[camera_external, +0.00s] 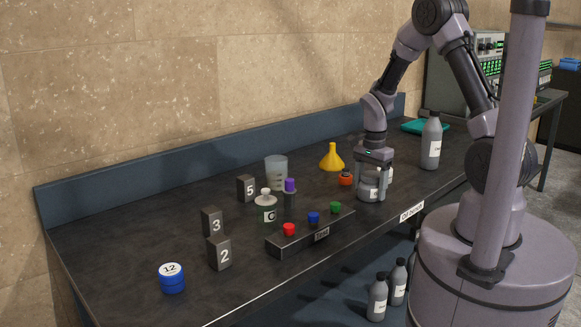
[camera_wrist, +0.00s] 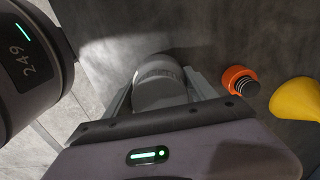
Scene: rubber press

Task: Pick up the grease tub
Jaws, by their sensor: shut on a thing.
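The grease tub, a short grey round tub with a pale label (camera_external: 369,190), is between the fingers of my gripper (camera_external: 373,182) at the right part of the bench. In the wrist view the grey tub (camera_wrist: 160,82) also shows between the two fingers of my gripper (camera_wrist: 163,98), one on each side. My gripper is shut on it from above. The tub looks upright and at or very near the bench top; I cannot tell whether there is a gap under it. Part of its top is hidden by the gripper.
An orange-rimmed part (camera_external: 346,178) and a yellow funnel (camera_external: 332,158) stand left of the tub. A tall grey bottle (camera_external: 431,142) is to the right. A button box (camera_external: 312,235), a beaker (camera_external: 276,172) and numbered blocks (camera_external: 212,222) stand further left. The bench front is near.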

